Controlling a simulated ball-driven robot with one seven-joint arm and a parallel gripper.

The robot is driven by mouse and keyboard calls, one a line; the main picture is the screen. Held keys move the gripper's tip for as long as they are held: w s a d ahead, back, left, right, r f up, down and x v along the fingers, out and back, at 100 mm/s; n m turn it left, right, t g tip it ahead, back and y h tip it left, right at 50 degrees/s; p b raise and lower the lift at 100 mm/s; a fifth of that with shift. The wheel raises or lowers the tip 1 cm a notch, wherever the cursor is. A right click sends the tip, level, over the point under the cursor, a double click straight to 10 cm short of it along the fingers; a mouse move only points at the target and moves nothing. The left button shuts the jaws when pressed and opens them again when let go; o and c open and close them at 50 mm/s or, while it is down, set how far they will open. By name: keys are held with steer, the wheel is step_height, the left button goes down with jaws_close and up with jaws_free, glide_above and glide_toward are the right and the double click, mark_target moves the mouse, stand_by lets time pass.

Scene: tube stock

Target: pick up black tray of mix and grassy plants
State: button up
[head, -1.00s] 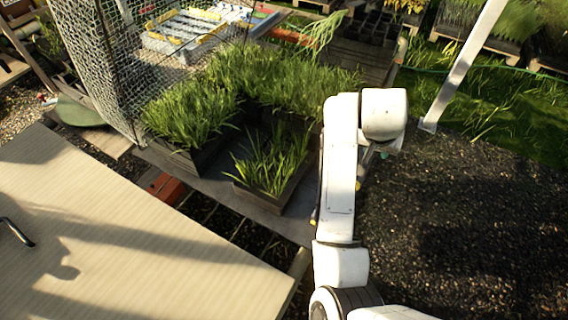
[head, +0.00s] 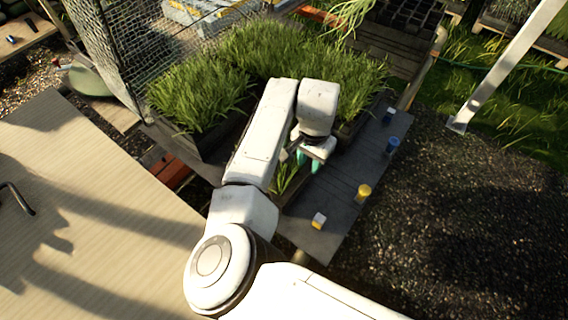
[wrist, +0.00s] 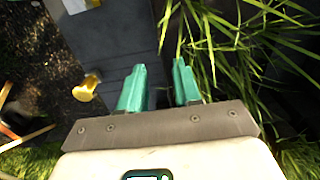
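The black tray with a few long grassy leaves (head: 284,179) sits on the dark bench top (head: 338,205). In the head view my arm hides most of it. Its grassy leaves (wrist: 205,35) also fill the upper right of the wrist view, close to the fingers. My gripper (head: 307,163) has teal fingers pointing down over the tray's right side. In the wrist view my gripper (wrist: 160,78) shows a gap between its fingers with bench surface behind, so it is open and empty. Whether the fingers touch the leaves I cannot tell.
Fuller grass trays (head: 200,95) stand behind and left of it. Yellow-topped (head: 363,192), blue-topped (head: 393,145) and small white-and-yellow (head: 319,220) items stand along the bench's right side. A pale wooden table (head: 90,220) is at left; dark gravel (head: 450,220) lies right.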

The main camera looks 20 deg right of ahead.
mark_target(308, 174)
steer(key=shift+w+f+p, duration=0.1)
steer(key=shift+f+p, duration=0.3)
steer(key=shift+f, duration=2.65)
jaws_close()
